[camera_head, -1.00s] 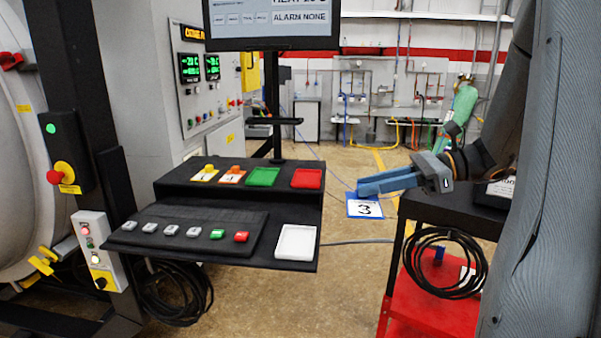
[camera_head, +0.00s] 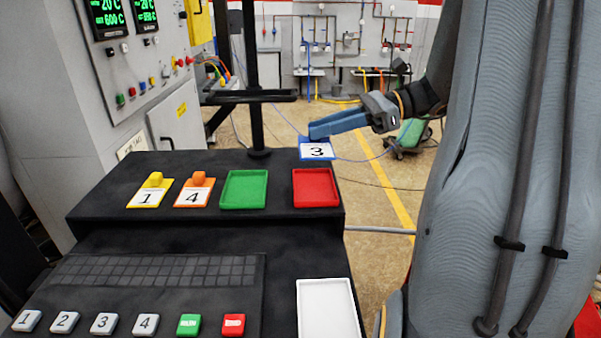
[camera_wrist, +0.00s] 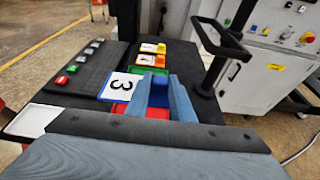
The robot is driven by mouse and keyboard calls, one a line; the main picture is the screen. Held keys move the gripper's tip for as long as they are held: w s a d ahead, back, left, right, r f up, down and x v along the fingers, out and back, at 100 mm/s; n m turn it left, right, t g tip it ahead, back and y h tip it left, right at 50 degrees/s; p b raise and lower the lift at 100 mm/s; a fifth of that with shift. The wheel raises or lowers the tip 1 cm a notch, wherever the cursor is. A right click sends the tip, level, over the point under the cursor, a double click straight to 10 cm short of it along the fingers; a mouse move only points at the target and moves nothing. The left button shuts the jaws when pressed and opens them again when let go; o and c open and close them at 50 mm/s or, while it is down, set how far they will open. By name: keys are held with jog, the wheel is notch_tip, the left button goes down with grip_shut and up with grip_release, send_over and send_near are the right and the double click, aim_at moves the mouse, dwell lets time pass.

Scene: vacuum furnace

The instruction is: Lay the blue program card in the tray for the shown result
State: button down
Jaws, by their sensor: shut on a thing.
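My gripper (camera_head: 312,131) is shut on the blue program card (camera_head: 303,155), a blue-edged white card marked 3. It holds the card up in the air, past the far right of the console in the head view. In the wrist view the card (camera_wrist: 120,87) and its blue grip (camera_wrist: 158,92) show at my gripper's fingers (camera_wrist: 162,84). The green tray (camera_head: 244,189) and red tray (camera_head: 316,188) lie empty side by side on the console's upper shelf. In the wrist view the card and fingers partly hide the red tray (camera_wrist: 136,107).
A yellow card 1 (camera_head: 149,192) and an orange card 4 (camera_head: 194,192) stand left of the green tray. A white tray (camera_head: 327,306) and several keys (camera_head: 104,323) are on the lower shelf. A black post (camera_head: 252,80) with a crossbar rises behind the shelf.

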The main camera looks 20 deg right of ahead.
aim_at(320, 178)
jog(key=shift+w+f, duration=0.25)
jog(key=shift+f+p, duration=0.8)
jog(key=shift+f, duration=3.95)
jog(key=shift+f, duration=0.15)
jog(key=c, duration=1.8)
grip_release()
jog(key=shift+o, duration=1.3)
jog(key=shift+w, duration=0.1)
